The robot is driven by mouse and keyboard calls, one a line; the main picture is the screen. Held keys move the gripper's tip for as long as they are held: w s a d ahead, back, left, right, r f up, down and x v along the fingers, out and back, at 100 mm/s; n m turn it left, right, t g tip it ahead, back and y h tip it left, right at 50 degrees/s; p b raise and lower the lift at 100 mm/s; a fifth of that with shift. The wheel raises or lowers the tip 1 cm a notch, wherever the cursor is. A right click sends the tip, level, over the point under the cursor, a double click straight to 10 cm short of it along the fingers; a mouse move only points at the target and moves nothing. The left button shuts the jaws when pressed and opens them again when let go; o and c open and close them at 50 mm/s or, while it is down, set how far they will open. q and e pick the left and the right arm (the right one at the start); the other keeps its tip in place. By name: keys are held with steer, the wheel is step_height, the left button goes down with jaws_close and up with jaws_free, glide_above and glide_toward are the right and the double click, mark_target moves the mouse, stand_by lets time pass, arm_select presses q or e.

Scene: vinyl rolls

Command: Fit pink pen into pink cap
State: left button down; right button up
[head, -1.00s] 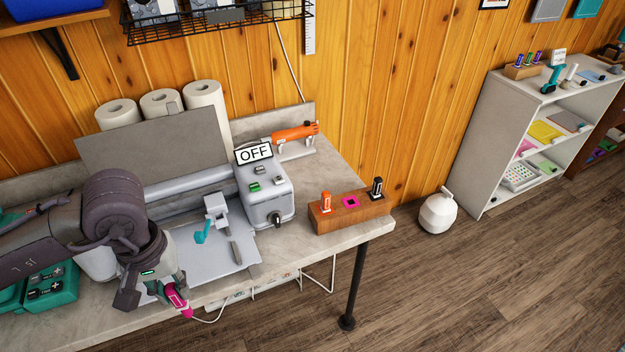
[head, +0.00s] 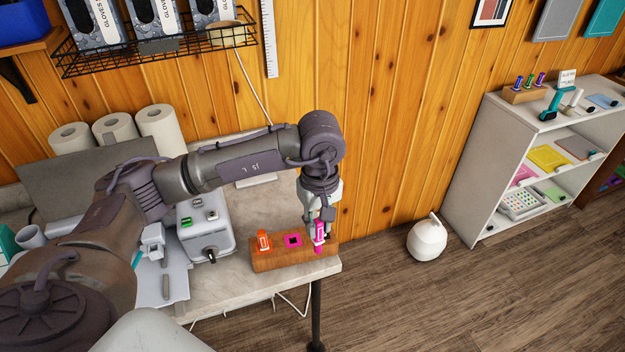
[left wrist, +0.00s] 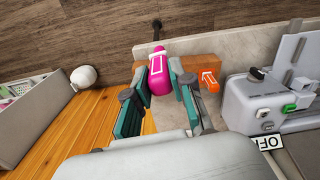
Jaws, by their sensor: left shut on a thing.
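My left gripper (head: 319,220) is shut on the pink pen (head: 319,236), which points down at the right end of the wooden block (head: 285,261). In the left wrist view the pink pen (left wrist: 159,76) sits between the two fingers of the gripper (left wrist: 159,88), in front of the block. The pink cap (head: 293,240) is a pink square with a dark opening in the middle of the block. The pen is to the right of the cap and apart from it. The cap is hidden in the left wrist view. My right gripper is not in view.
An orange pen (head: 263,241) stands in the block's left slot, near the cap. A grey machine (head: 205,228) stands left of the block. The table edge is just in front.

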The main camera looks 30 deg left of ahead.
arm_select(q)
steer(key=w+a+f+n+p, duration=0.1)
steer(key=w+a+n+p, duration=0.3)
steer(key=a+n, duration=0.6)
steer(key=shift+w+a+n, duration=0.15)
steer(key=shift+w+n, duration=0.45)
steer(key=shift+n, duration=2.3)
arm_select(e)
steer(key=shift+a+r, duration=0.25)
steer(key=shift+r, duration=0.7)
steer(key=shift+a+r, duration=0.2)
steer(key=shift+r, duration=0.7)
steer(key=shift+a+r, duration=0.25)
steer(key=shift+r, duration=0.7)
arm_select(q)
steer(key=shift+f, duration=0.1)
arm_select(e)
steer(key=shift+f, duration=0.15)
arm_select(q)
step_height(320, 180, down, 6)
steer(key=b, duration=0.5)
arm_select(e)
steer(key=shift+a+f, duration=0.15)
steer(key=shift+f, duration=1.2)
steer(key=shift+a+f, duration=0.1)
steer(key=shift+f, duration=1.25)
